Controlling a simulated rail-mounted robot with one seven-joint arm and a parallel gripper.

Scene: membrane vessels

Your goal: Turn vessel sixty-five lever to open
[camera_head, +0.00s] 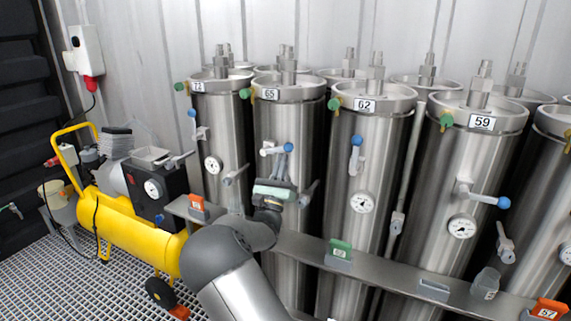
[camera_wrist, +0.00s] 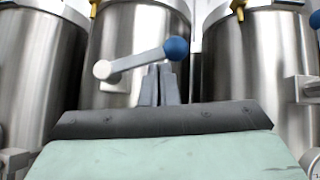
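Vessel sixty-five (camera_head: 285,110) is a steel cylinder with a white "65" label. Its lever (camera_head: 277,150) has a blue ball at the right end and lies nearly level. In the wrist view the lever (camera_wrist: 140,61) rises slightly from its round pivot at left to the blue ball at right. My gripper (camera_head: 283,162) is in front of this vessel. In the wrist view my gripper's fingers (camera_wrist: 160,78) are together, just below the ball end of the lever, with nothing seen between them. I cannot tell whether they touch the lever. My gripper's body hides the vessel's lower part.
Vessel 62 (camera_head: 366,150) stands close on the right, its lever (camera_head: 356,155) upright. Vessel 59 (camera_head: 478,150) has a level lever (camera_head: 483,197). The vessel at left (camera_head: 220,120) is close too. A shelf rail (camera_head: 390,277) runs across the front. A yellow compressor (camera_head: 125,228) stands at left.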

